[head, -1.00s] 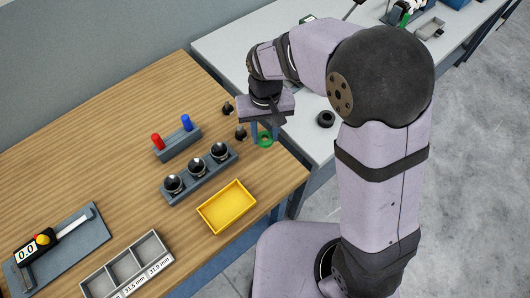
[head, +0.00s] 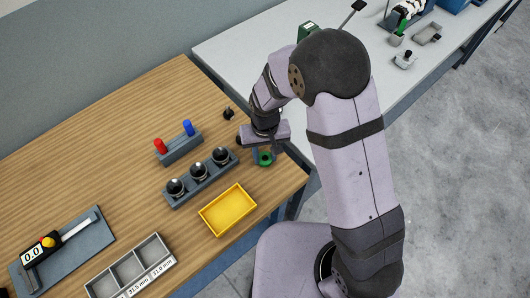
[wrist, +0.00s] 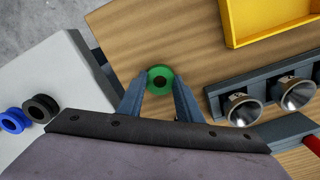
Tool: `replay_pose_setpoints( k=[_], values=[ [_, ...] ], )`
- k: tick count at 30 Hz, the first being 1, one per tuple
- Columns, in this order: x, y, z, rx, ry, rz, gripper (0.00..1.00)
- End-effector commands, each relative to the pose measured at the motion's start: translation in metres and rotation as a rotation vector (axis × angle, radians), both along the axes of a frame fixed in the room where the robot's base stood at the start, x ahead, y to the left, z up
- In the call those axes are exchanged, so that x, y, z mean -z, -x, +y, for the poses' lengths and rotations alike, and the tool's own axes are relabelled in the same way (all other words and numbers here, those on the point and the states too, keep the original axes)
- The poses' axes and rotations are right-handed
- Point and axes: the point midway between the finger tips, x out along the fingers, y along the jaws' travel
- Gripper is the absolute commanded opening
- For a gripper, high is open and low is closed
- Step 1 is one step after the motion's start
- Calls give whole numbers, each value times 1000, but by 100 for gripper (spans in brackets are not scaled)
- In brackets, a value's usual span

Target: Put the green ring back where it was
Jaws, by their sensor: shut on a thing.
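The green ring (wrist: 159,80) has a dark centre and sits between the two fingertips of my gripper (wrist: 160,88) in the wrist view. My gripper (head: 264,149) is shut on it. In the head view the green ring (head: 264,159) shows under the fingers, over the right end of the wooden table (head: 120,115). I cannot tell whether the ring touches the wood, nor whether its dark centre is a hole or something inside it.
A rack with three dark, shiny cups (head: 198,179) and a yellow tray (head: 228,210) stand close by. A small black piece (head: 228,114) stands behind. A black ring (wrist: 41,108) and a blue ring (wrist: 13,120) lie on the grey table (wrist: 50,75).

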Motion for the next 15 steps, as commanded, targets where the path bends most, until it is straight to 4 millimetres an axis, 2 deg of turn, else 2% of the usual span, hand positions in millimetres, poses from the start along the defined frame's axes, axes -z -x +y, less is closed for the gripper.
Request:
replay_pose_setpoints(
  k=[13,14,15],
  values=[
    [6,-1,0,0,-1,-2,7],
    [4,-1,0,0,-1,-2,39],
    [4,-1,0,0,-1,-2,49]
  ],
)
